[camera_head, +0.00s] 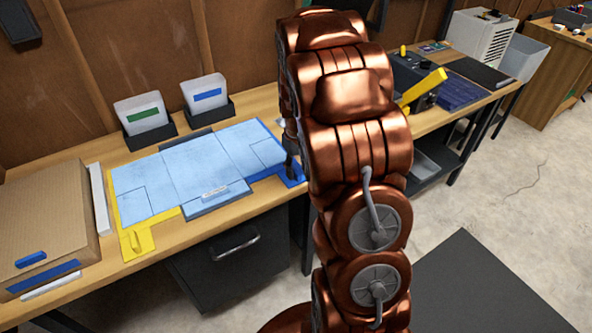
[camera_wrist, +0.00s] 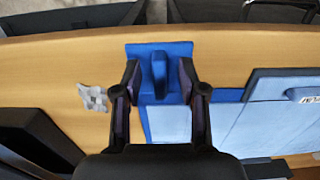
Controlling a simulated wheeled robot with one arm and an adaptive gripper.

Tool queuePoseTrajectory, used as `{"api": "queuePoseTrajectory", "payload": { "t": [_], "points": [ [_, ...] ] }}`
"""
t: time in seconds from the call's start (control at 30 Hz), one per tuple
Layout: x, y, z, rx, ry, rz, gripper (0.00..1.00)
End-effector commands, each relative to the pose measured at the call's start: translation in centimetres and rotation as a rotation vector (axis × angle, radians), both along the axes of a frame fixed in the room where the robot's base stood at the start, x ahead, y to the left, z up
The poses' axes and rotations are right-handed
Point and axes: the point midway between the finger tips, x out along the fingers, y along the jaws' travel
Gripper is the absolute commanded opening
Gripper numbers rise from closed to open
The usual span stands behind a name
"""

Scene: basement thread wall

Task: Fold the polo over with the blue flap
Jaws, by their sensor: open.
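The light blue polo (camera_head: 195,165) lies spread flat on the folding board, with a small pale tag on its near middle part. The yellow flap (camera_head: 141,239) shows at the left edge. The blue flap (camera_head: 295,178) shows at the right, partly hidden by my arm. In the wrist view the blue flap (camera_wrist: 182,52) has an upright blue handle (camera_wrist: 159,75), and part of the polo (camera_wrist: 169,125) is on it. My gripper (camera_wrist: 159,80) is open, its fingers on either side of the handle with gaps; it also shows in the head view (camera_head: 291,172).
A cardboard box (camera_head: 45,225) stands at the left end of the workbench (camera_head: 190,233). Two bins with labelled cards (camera_head: 143,113) stand behind the board. A grey scrap (camera_wrist: 93,98) lies near the flap.

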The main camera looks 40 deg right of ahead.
Motion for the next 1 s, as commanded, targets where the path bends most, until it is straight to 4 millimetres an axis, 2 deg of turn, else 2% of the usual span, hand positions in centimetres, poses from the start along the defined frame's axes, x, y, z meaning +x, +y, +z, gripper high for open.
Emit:
{"api": "queuePoseTrajectory", "payload": {
  "t": [0.2, 0.43, 0.83, 1.0],
  "points": [
    [0.0, 0.0, -1.7, 0.0, -0.001, 0.0, 0.42],
    [0.0, 0.0, -1.8, -0.001, -0.002, 0.0, 0.42],
    [0.0, 0.0, -1.8, 0.0, -0.002, 0.0, 0.0],
    [0.0, 0.1, -1.8, 0.0, -0.002, 0.0, 0.0]
  ]
}}
